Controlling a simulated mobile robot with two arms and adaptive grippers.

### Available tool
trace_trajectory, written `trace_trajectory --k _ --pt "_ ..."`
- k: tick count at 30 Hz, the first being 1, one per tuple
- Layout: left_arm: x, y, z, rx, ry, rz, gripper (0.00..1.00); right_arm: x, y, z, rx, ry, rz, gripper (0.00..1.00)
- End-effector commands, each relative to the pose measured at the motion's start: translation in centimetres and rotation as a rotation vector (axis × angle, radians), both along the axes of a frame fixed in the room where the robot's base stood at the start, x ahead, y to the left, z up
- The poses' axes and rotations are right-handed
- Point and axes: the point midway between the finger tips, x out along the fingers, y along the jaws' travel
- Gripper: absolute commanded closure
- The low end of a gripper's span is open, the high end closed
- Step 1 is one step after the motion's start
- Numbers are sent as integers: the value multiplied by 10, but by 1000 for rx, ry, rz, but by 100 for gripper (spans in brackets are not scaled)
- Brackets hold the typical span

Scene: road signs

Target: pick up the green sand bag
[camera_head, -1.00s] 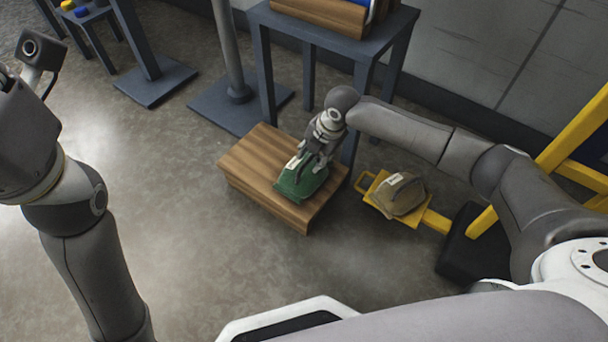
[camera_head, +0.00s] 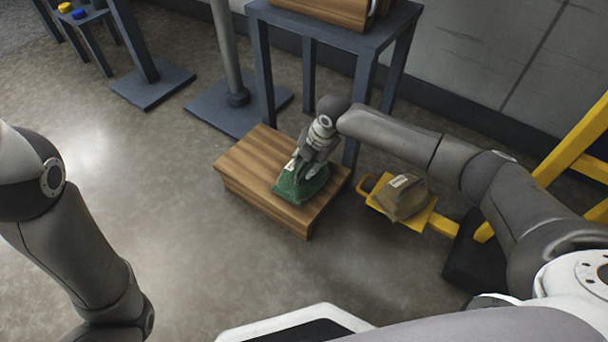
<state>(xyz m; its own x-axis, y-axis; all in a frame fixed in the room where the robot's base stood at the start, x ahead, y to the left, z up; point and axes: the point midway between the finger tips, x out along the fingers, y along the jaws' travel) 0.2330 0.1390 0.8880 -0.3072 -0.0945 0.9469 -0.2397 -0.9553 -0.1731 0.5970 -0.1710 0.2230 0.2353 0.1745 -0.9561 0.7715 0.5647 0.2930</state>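The green sand bag (camera_head: 301,188) lies on top of a low wooden box (camera_head: 250,165) in the middle of the head view. It has a white label near its top, partly covered by my gripper. My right gripper (camera_head: 305,168) points down onto the top of the bag from behind, with its fingers at the bag's upper part. The fingers overlap the bag, and I cannot tell whether they are closed on it. My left arm shows at the left edge, but its gripper is outside the picture.
A tan sand bag (camera_head: 402,197) sits on a yellow plate (camera_head: 426,219) right of the box. A grey-blue table (camera_head: 345,38) stands behind the box. A post with a square base (camera_head: 212,108) is at the back. Yellow bars (camera_head: 568,148) stand at the right. The floor in front is clear.

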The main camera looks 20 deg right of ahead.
Motion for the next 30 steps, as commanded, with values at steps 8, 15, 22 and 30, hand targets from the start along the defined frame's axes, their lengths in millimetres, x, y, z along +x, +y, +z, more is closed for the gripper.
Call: trace_trajectory --k 8,15,22,30 --pt "0 0 0 0 0 0 69 0 0 0 0 0 0 100" --pt "0 0 0 1 1 -1 69 0 0 0 1 2 -2 100" --pt "0 0 0 1 1 -1 69 2 1 3 4 -5 -1 100" --pt "1 0 1 1 1 -1 69 1 0 4 3 -4 -1 100"
